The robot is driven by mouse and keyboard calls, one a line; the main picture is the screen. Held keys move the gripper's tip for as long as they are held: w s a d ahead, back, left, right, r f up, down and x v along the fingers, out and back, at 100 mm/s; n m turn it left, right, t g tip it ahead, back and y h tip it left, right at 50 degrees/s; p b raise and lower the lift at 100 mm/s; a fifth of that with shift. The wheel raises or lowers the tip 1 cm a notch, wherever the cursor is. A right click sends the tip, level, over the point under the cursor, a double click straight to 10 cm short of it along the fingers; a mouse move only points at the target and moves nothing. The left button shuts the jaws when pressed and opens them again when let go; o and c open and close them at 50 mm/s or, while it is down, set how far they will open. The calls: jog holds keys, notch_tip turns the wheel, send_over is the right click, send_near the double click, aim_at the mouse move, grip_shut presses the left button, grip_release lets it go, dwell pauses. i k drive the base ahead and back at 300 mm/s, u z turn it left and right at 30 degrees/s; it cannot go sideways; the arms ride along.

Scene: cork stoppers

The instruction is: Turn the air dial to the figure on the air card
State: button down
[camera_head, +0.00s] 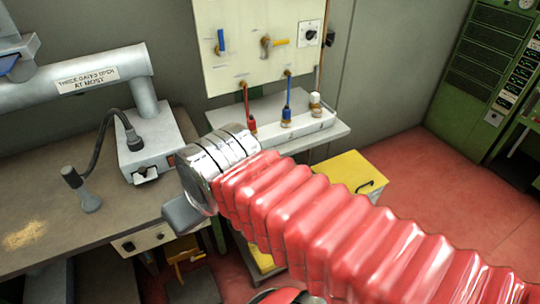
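A dial with a black knob on a white square plate (310,34) sits at the upper right of the cream wall panel (232,70). Its figures are too small to read. A second dark knob (154,256) is on a pale box under the bench front. I cannot tell which one is the air dial. No card that I can read as the air card shows. My gripper (186,212) is at the end of my red bellows arm, past a chrome collar. Only a grey part of it shows over the bench's right end, well below the panel. Its fingertips are hidden.
A blue lever (220,41) and a yellow-handled valve (278,42) are on the panel. Below it, a shelf (333,134) holds red, blue and white-topped fittings.

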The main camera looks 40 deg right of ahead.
aim_at(309, 35)
jog(key=k, duration=1.05)
jog(key=z, duration=0.1)
jog(key=i, duration=0.5)
jog(key=z, duration=0.75)
jog(key=i, duration=0.55)
jog(key=z, duration=0.2)
